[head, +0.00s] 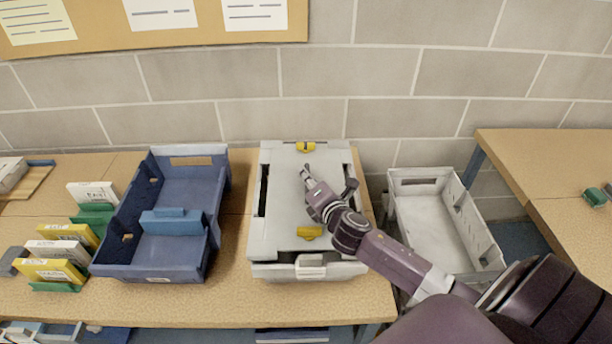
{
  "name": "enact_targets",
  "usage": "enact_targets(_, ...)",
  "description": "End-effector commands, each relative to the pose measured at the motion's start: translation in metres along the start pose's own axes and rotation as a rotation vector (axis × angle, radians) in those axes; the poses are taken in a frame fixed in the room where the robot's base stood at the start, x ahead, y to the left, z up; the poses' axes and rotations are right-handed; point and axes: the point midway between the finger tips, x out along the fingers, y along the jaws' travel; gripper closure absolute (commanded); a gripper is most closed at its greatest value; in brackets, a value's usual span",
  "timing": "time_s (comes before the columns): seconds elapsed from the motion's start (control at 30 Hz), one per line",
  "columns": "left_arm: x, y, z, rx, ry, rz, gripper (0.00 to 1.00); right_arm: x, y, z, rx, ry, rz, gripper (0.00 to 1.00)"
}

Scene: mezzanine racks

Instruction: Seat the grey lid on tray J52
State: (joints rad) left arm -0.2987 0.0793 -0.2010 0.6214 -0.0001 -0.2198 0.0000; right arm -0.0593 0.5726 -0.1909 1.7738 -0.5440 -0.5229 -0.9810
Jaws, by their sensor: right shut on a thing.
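The grey lid (285,205) lies over a light grey tray (268,270) on the middle of the bench. Yellow latches sit at the lid's back (306,147) and front (310,232). Dark gaps show along its left and right sides, so I cannot tell whether it is fully down. The tray has a pale front label too small to read, so I cannot confirm J52. My right gripper (306,175) comes in from the lower right and is shut on the lid near its middle; the grip point is mostly hidden. My left gripper is not in view.
A blue bin (150,272) with a blue divider (172,222) stands left of the tray. Several cards in green holders are farther left. An empty pale bin (440,220) sits lower, between this bench and another bench (540,150) at right. A block wall stands behind.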

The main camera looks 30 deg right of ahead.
Motion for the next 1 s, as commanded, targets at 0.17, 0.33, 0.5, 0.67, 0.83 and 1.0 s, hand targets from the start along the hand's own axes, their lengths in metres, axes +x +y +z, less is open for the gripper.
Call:
enact_targets(0.17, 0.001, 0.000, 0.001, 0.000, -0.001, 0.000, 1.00, 0.000, 0.001, 0.000, 0.000, -0.001, 0.003, 1.00)
enact_targets(0.33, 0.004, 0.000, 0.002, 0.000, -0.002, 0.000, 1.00, 0.001, -0.002, -0.001, 0.000, -0.001, 0.003, 1.00)
enact_targets(0.5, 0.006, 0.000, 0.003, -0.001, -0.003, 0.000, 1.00, 0.002, -0.005, -0.003, 0.000, -0.002, 0.003, 1.00)
enact_targets(0.67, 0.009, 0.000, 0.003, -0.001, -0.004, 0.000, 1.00, 0.003, -0.008, -0.005, 0.000, -0.002, 0.003, 1.00)
enact_targets(0.83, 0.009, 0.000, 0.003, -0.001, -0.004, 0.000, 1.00, 0.003, -0.008, -0.005, 0.000, -0.002, 0.003, 0.82)
enact_targets(1.0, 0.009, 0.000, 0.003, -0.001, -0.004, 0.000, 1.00, 0.003, -0.008, -0.005, 0.000, -0.001, 0.002, 0.82)
